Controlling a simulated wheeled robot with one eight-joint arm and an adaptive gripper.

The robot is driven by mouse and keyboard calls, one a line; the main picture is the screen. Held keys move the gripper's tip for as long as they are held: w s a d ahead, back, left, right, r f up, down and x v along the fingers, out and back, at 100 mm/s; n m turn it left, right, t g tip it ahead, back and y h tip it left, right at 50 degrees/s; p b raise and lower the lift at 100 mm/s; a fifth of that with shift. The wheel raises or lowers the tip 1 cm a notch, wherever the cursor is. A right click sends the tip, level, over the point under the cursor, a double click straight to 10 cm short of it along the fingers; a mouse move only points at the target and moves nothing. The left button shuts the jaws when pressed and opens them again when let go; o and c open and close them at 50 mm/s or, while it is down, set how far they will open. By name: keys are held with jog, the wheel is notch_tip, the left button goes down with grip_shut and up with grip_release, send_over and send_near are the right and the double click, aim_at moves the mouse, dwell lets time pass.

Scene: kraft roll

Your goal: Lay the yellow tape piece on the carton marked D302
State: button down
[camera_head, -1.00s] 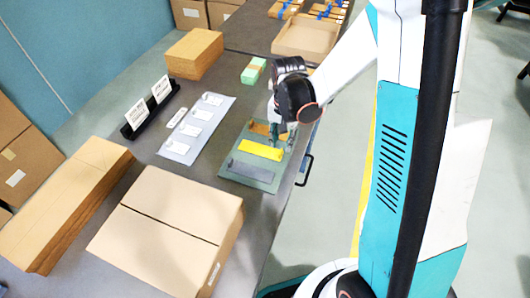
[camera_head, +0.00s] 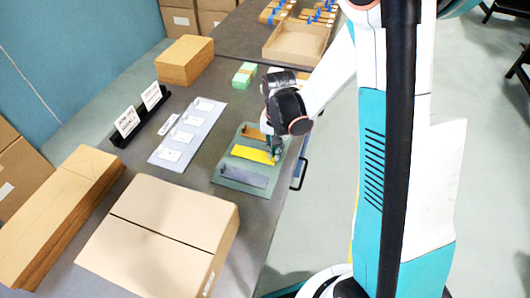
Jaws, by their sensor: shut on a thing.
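The yellow tape piece (camera_head: 252,154) lies on a grey-green board (camera_head: 222,179), between an orange-brown piece (camera_head: 251,132) and a grey piece (camera_head: 243,174). My gripper (camera_head: 274,158) is at the right end of the yellow piece, shut on it. The fingertips are small and partly hidden by the wrist. A large closed carton (camera_head: 150,230) stands at the front of the table. No D302 mark can be read on it; the small label on its right side is too small to read.
A light sheet with white tags (camera_head: 195,130) lies left of the board. A black holder with two cards (camera_head: 139,118) stands beyond it. A green block (camera_head: 244,74) and an open tray (camera_head: 296,43) are behind.

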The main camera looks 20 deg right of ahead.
jog(key=shift+r, duration=0.15)
notch_tip(320, 180, up, 20)
jog(key=p, duration=0.7)
notch_tip(320, 180, down, 11)
jog(key=w+n, duration=0.1)
jog(key=n, duration=0.6)
jog(key=shift+w+a, duration=0.2)
jog(key=shift+a, duration=0.25)
